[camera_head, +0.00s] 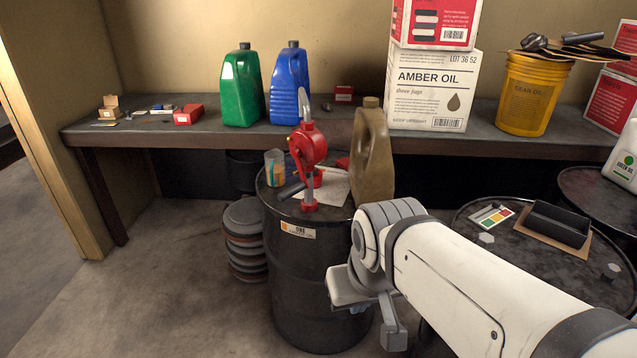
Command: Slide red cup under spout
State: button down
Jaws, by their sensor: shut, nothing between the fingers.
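A red hand pump (308,146) with a curved grey pipe on top and a dark handle stands on the black drum (310,265). A small red shape (317,178) shows close behind the pump's stem, and another red patch (343,163) shows partly behind the tan jug. I cannot tell which, if either, is the red cup. The pump's spout outlet is not clear from this angle. My gripper (392,338) is shut and empty, hanging low in front of the drum's right side, below its top and apart from the pump.
A tan jug (373,155), a striped can (274,168) and a paper sheet (333,188) crowd the drum top. A second drum (465,225) at right holds a colour card and a dark tray (558,224). The bench (190,142) behind carries jugs, boxes and a yellow bucket.

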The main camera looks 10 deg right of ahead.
aim_at(317, 178)
jog(key=z, duration=0.4)
jog(key=i, duration=1.6)
jog(key=z, duration=0.1)
